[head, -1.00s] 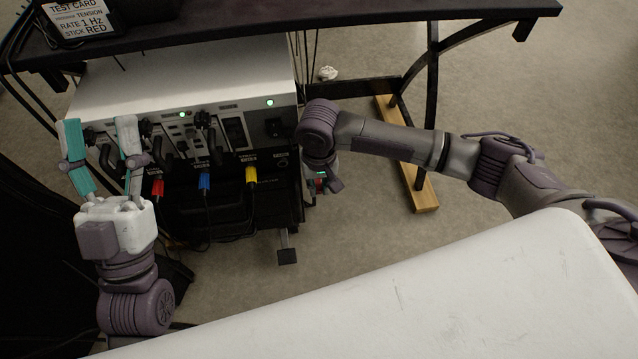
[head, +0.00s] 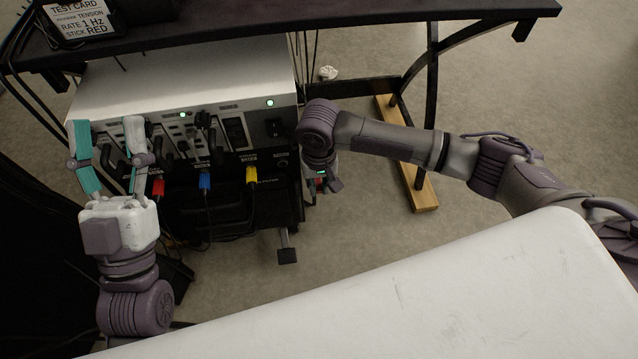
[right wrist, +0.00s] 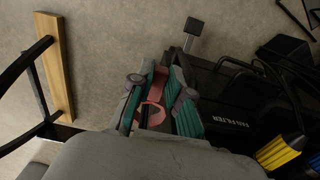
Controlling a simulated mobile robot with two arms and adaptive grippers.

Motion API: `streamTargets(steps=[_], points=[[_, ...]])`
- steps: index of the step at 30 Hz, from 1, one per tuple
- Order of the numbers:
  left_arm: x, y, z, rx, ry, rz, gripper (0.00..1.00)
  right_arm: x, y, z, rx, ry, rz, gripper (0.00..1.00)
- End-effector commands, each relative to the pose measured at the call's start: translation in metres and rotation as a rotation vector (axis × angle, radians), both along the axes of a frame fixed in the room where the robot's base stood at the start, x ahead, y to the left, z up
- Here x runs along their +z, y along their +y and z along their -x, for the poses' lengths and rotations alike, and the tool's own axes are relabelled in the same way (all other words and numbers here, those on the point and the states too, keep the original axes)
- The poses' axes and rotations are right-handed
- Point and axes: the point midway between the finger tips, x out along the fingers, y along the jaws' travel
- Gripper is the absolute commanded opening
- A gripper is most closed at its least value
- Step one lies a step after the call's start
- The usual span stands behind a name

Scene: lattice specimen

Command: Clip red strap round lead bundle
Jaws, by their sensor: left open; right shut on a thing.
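My left gripper (head: 106,130) is open with teal-padded fingers pointing up, empty in front of the left part of the instrument's front panel. My right gripper (right wrist: 155,106) is shut on a red looped piece, seemingly the red strap (right wrist: 151,116), between its teal pads in the right wrist view. In the head view my right arm mostly hides that gripper, beside the instrument's right side. Black leads hang below a red plug (head: 158,188), a blue plug (head: 205,181) and a yellow plug (head: 252,177). I cannot tell which part of them is the bundle.
The white-topped instrument (head: 190,85) has green lights and stands under a dark table (head: 300,22) with a test card (head: 80,20). A dark table leg with a wooden foot (head: 423,190) stands at the right. A white padded surface (head: 430,290) fills the front. Open floor lies between.

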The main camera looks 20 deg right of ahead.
Motion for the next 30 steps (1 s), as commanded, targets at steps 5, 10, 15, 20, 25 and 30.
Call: streamTargets(steps=[5,10,15,20,25,30], points=[[-0.003,-0.001,-0.004,0.000,0.031,-0.009,0.56,0.001,0.000,-0.004,0.000,-0.001,0.000,0.00],[-0.007,-0.002,-0.008,0.001,0.061,-0.017,0.56,0.001,-0.001,-0.007,-0.001,-0.001,0.000,0.00],[-0.012,-0.002,-0.011,0.004,0.094,-0.027,0.56,0.001,-0.001,-0.010,0.000,-0.001,0.000,0.00],[-0.017,-0.002,-0.014,0.005,0.128,-0.036,0.56,0.001,-0.002,-0.013,0.000,-0.001,0.000,0.00],[-0.021,-0.002,-0.017,0.007,0.155,-0.044,0.56,0.001,-0.002,-0.016,-0.001,-0.001,0.000,0.00],[-0.023,-0.002,-0.019,0.007,0.167,-0.048,0.56,0.001,-0.002,-0.018,-0.001,-0.003,-0.001,0.00]])
